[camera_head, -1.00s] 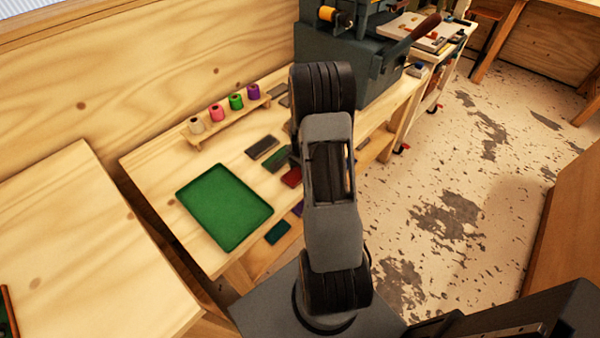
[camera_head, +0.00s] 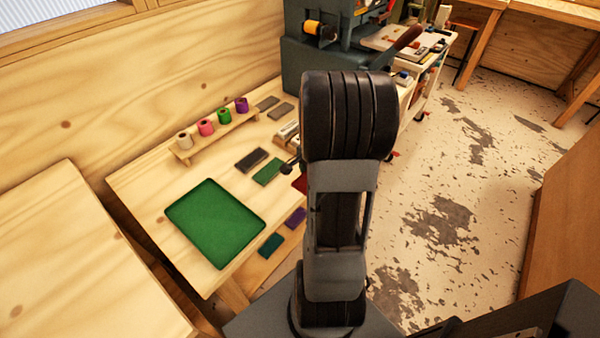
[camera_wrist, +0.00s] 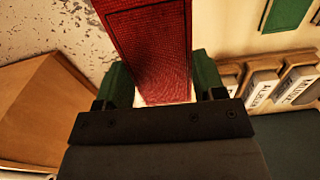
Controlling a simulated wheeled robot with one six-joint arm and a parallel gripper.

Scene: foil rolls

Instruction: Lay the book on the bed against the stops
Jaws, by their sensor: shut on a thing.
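A red book (camera_wrist: 150,50) with a textured cover and pale page edges is between the green-padded fingers of my gripper (camera_wrist: 163,84) in the wrist view. The fingers are shut on it, and it reaches up past the top edge of that view. In the head view my arm hides the gripper. A red patch (camera_head: 300,183) shows beside the arm there; I cannot tell if it is the held book. The blue-grey press (camera_head: 310,70) stands at the back of the bench. Its bed and stops are not clearly visible, with my arm in front.
A green tray (camera_head: 215,222) lies on the bench, with a rack of coloured rolls (camera_head: 213,135) behind it. Flat grey, green, purple and teal pieces lie nearby. Lettered blocks (camera_wrist: 262,88) show in the wrist view. A white cart (camera_head: 425,75) stands beyond the press. The floor at right is open.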

